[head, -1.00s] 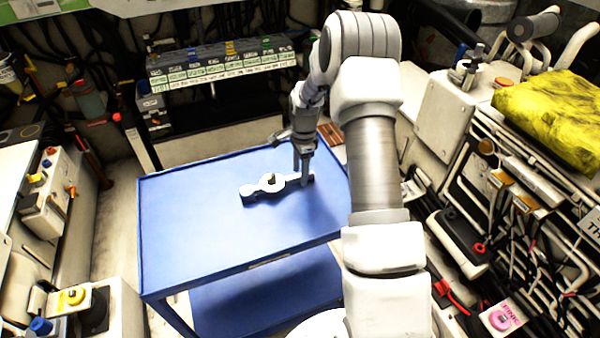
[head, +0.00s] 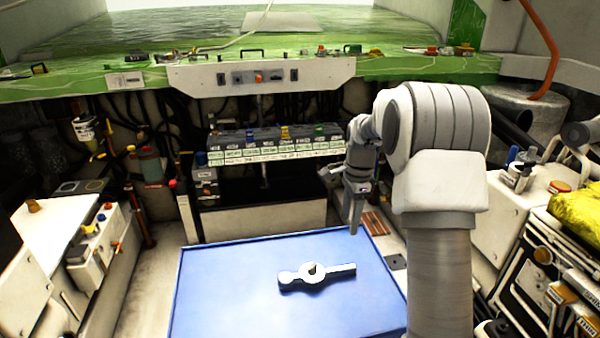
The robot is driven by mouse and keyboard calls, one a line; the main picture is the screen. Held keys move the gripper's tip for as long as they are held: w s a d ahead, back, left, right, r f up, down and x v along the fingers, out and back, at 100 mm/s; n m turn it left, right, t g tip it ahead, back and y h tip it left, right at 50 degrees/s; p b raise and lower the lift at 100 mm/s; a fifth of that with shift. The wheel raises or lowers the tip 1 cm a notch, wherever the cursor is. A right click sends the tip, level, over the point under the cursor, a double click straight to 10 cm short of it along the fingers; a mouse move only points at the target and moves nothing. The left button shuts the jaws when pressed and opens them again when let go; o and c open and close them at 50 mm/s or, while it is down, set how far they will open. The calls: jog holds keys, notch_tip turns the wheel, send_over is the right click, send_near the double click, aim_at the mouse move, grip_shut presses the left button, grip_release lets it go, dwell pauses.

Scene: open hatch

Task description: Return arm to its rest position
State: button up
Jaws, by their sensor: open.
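My gripper (head: 354,228) points down above the far right part of the blue table. It is open, with nothing seen between its fingers, though the fingers are small and partly overlap in this view. My arm reaches up from the lower right, bends at the top and comes down to the gripper. A grey and dark metal tool (head: 316,274) with a round middle lies flat on the blue table (head: 230,300). The tool is apart from my gripper, to its left and nearer to me.
A row of labelled switches (head: 275,145) stands behind the table. A control panel (head: 262,75) and a green ledge (head: 430,66) run above it. Boxes with knobs (head: 92,240) stand at the left. A yellow cloth (head: 578,222) lies on equipment at the right. Most of the tabletop is clear.

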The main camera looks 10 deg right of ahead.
jog(key=s+a+r+n+t, duration=0.1)
jog(key=s+a+r+n, duration=0.35)
jog(key=s+r, duration=0.25)
jog(key=s+a+r+n+t, duration=0.25)
jog(key=s+r+n, duration=0.25)
jog(key=s+r, duration=0.25)
jog(key=s+a+n+t, duration=0.1)
jog(key=s+n, duration=0.3)
jog(key=s, duration=0.4)
jog(key=s+a+n+t, duration=0.1)
jog(key=s+a+n, duration=0.3)
jog(key=s, duration=0.3)
jog(key=shift+s+h, duration=0.3)
jog(key=shift+s, duration=0.1)
jog(key=shift+r+n, duration=0.1)
jog(key=shift+n, duration=0.15)
